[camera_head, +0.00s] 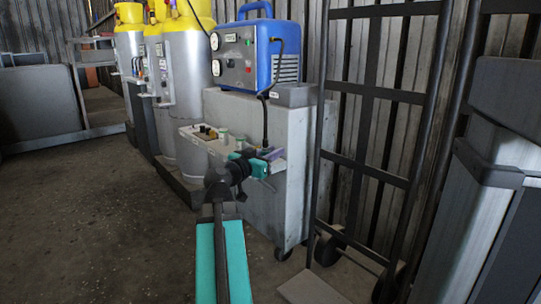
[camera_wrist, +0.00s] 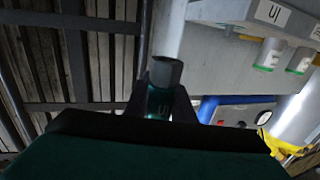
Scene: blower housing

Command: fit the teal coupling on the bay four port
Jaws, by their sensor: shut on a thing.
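My gripper (camera_wrist: 163,97) is shut on the teal coupling (camera_wrist: 160,103), which sits between the dark fingers in the wrist view and bears a small mark. A grey collar (camera_wrist: 167,72) with a pale tube above it shows just beyond the coupling; I cannot tell whether they touch. Several ports and caps stand on the shelf. I cannot read which is bay four.
A blue machine (camera_head: 262,54) stands on the grey cabinet (camera_head: 285,205), with a black hose (camera_head: 265,122) hanging to the shelf. Yellow-topped cylinders (camera_head: 186,95) stand left. A hand truck (camera_head: 372,95) stands close on the right. The floor at left is clear.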

